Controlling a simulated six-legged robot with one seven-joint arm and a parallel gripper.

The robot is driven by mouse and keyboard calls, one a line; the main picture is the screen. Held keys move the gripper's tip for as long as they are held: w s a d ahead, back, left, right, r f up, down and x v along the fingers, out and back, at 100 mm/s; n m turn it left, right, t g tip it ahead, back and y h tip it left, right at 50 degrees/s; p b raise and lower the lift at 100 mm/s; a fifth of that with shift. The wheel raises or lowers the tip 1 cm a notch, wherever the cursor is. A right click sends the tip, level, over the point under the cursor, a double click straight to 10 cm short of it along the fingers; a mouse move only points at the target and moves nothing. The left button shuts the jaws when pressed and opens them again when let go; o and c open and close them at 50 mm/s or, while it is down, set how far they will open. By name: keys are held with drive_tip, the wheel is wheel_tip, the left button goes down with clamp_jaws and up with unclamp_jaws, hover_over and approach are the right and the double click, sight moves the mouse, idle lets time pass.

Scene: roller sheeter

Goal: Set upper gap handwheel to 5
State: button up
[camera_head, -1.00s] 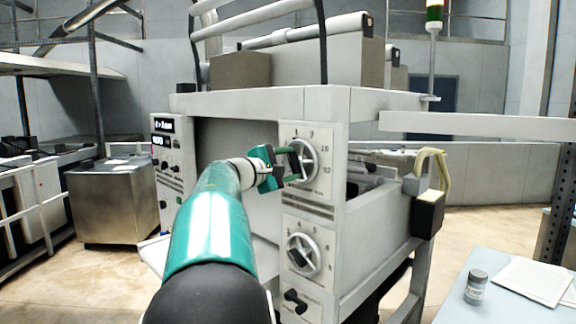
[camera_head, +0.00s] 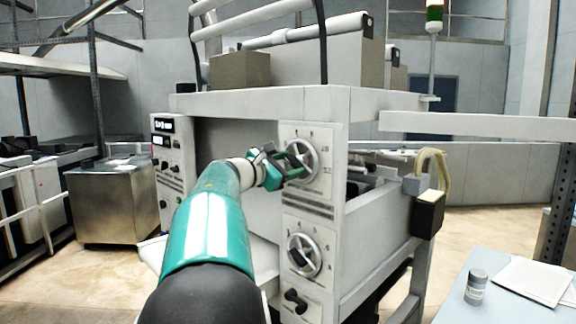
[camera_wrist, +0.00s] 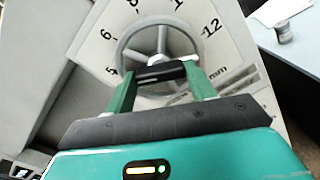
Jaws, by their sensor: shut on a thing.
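The upper gap handwheel (camera_head: 302,160) is a grey spoked wheel on a white dial plate on the machine's front. In the wrist view the wheel (camera_wrist: 160,45) has a black grip bar (camera_wrist: 160,73) across it. The dial shows 5, 6, 8 and 12, with "mm" at lower right. My gripper (camera_head: 288,164) is at the wheel, its green fingers on either side of the bar, shut on it. In the wrist view my gripper (camera_wrist: 162,80) hides the wheel's lower part. The bar's left end lies near the 5; I cannot tell the exact setting.
A similar lower handwheel (camera_head: 303,255) is below, with a black knob (camera_head: 295,301) under it. A control panel (camera_head: 167,155) with displays is left of the opening. A side table (camera_head: 510,300) with a small jar (camera_head: 476,287) stands at the right.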

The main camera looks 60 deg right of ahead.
idle(0.3)
drive_tip(key=o, duration=1)
drive_tip(key=shift+a, duration=0.1)
drive_tip(key=v, duration=1.3)
drive_tip(key=shift+w+a, duration=0.15)
drive_tip(key=shift+a, duration=0.15)
